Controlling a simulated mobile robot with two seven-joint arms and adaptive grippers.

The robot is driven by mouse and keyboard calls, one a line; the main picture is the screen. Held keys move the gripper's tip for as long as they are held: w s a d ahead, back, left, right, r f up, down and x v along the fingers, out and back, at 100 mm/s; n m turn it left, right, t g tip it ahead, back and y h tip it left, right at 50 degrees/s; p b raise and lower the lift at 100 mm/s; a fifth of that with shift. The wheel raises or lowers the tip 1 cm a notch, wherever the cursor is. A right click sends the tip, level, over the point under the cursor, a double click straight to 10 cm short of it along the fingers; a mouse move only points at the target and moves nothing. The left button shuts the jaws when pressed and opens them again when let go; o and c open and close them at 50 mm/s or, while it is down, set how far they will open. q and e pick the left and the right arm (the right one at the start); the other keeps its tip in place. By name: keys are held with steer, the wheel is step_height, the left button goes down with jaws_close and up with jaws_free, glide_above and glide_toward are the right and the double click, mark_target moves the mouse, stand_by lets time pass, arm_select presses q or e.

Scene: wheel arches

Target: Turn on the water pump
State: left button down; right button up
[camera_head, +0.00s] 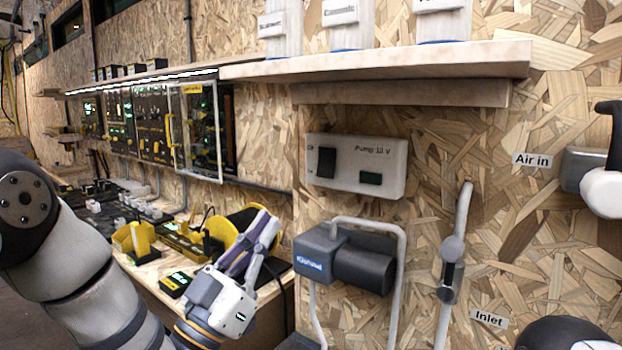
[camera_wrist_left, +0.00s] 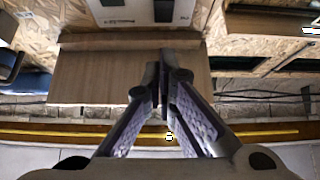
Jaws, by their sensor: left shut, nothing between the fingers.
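The pump switch box (camera_head: 342,189), a pale panel marked "Pump 12 V", is fixed to the chipboard wall in the head view. It has a black rocker switch (camera_head: 326,162) at its left and a small dark green window (camera_head: 370,178) at its right. The rocker's exact position is too small to tell. Below hangs the dark pump (camera_head: 345,258) with pale pipes. My left gripper (camera_head: 268,222) is shut and empty, left of the pump and below the box, apart from the switch. The left wrist view shows its closed fingertips (camera_wrist_left: 165,78) and the box (camera_wrist_left: 135,14) upside down at the top.
A wooden shelf (camera_head: 400,64) with white containers juts out above the box. A pale upright pipe (camera_head: 455,260) stands right of the pump. A bench (camera_head: 160,275) with yellow and black devices lies behind my left arm. The wall around the box's front is clear.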

arm_select(q)
glide_toward(327, 157)
step_height(327, 157, up, 3)
steer(key=w+d, duration=0.2)
steer(key=shift+w+f+b, duration=0.2)
steer(key=shift+w+b, duration=0.15)
steer(key=shift+w, duration=0.05)
steer(key=shift+d+r, duration=0.1)
arm_select(e)
steer(key=shift+s+f, duration=0.4)
steer(key=shift+f, duration=0.05)
